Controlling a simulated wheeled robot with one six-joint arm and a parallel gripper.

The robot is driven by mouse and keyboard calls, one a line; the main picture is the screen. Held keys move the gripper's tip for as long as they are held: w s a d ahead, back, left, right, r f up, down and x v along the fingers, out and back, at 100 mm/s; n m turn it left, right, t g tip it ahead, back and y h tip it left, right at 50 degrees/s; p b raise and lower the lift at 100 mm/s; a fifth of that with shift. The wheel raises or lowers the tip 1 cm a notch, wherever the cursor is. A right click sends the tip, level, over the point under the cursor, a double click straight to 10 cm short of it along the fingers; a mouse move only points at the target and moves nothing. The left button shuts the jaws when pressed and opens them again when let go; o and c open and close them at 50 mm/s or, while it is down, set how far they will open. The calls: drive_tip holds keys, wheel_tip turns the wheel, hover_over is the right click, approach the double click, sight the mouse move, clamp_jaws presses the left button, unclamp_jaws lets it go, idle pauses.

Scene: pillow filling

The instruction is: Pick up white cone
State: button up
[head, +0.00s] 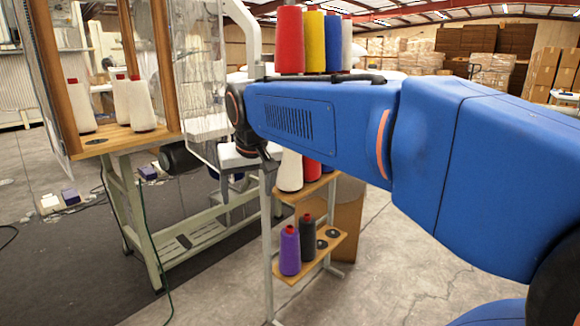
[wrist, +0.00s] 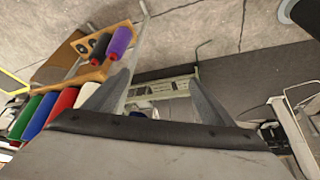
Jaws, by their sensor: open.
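A white cone (head: 290,172) stands on the middle shelf of the rack in the head view, its top hidden behind my arm. In the wrist view a white cone (wrist: 88,95) lies at the end of a row, just left of my left finger and partly covered by it. My gripper (head: 255,170) is at the end of the blue arm, left of the shelf's white cone. In the wrist view its two fingers are spread apart (wrist: 156,96) with no cone between them. More white cones stand in a wooden-framed case (head: 141,105) and on the rack's top (head: 346,45).
The row continues with a red cone (wrist: 63,102), a blue one (wrist: 42,112) and a green one (wrist: 21,116). Purple (head: 290,250) and dark grey (head: 307,238) cones stand on the lower shelf (head: 325,250). A pale metal machine frame (head: 135,210) is at left. Floor at right front is clear.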

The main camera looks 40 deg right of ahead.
drive_tip(key=w+d+r+m+h, duration=0.1)
drive_tip(key=w+d+r+m, duration=0.2)
drive_tip(key=w+d+r, duration=0.55)
wheel_tip(320, 180, up, 4)
drive_tip(key=m+g+h, duration=0.1)
drive_tip(key=m+h, duration=0.1)
drive_tip(key=m, duration=0.1)
hover_over(290, 154)
drive_tip(key=s+a, duration=0.2)
drive_tip(key=a, duration=0.2)
drive_tip(key=shift+s+a+f+x, duration=0.1)
drive_tip(key=shift+a+x, duration=0.05)
drive_tip(key=shift+x, duration=2.75)
drive_tip(key=shift+s+a+f+x, duration=0.1)
drive_tip(key=shift+x, duration=2.75)
drive_tip(key=shift+a+f+x, duration=0.1)
drive_tip(key=shift+a+x, duration=0.05)
drive_tip(key=shift+x, duration=2.75)
drive_tip(key=shift+c, duration=0.4)
drive_tip(key=shift+r, duration=0.1)
drive_tip(key=c, duration=1.3)
drive_tip(key=shift+d, duration=0.1)
